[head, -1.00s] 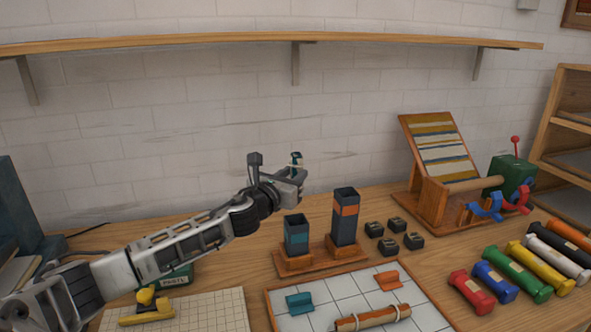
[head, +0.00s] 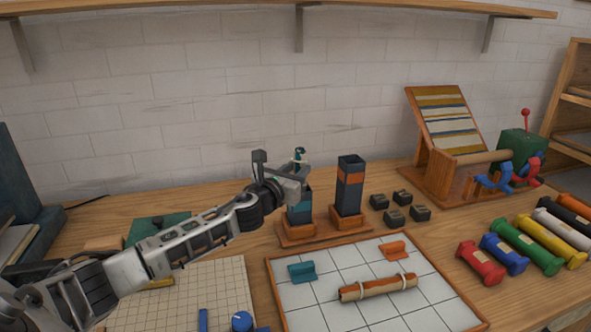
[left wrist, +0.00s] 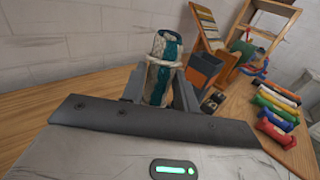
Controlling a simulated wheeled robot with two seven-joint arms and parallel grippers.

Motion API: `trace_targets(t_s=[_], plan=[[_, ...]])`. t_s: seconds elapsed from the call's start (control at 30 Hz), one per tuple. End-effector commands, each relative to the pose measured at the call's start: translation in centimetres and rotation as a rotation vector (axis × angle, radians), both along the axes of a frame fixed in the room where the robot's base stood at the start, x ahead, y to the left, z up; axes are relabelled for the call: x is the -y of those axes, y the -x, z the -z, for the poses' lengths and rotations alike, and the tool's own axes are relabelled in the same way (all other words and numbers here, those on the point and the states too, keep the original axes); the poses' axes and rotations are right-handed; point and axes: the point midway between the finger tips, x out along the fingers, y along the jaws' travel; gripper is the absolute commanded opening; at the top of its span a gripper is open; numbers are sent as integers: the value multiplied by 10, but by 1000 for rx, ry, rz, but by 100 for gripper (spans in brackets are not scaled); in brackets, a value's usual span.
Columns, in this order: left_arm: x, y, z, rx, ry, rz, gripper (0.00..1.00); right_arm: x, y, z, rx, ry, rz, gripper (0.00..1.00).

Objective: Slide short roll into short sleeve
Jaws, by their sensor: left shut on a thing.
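My left gripper (head: 292,180) is shut on the short roll, a teal-and-cream wool roll. Its teal top (head: 299,155) rises above the jaws in the head view. In the left wrist view the roll (left wrist: 160,65) stands between the fingers, its lower end hidden. The short sleeve (head: 299,213), dark with a teal band, stands upright directly below the gripper, which covers its mouth. I cannot tell whether the roll's lower end is inside it. The taller sleeve (head: 349,190), with an orange band, stands just to the right. My right gripper is not in view.
Both sleeves stand on a wooden base (head: 290,238). In front, a gridded tray (head: 330,318) holds a tied orange-brown roll (head: 378,288) and teal and orange clips. Small dark blocks (head: 402,197) and coloured skeins (head: 525,247) lie to the right. A wooden stand (head: 440,185) is behind.

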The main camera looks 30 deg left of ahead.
Motion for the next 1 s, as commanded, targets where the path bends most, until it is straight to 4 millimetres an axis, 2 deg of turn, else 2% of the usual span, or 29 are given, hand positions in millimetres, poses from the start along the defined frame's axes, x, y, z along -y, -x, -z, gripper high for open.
trace_targets(t_s=[0.03,0.43,1.0], plan=[[0,0,8,0,0,0,8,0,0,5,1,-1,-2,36],[0,0,40,0,0,1,8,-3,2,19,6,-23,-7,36],[1,1,67,-13,2,0,8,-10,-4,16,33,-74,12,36]])
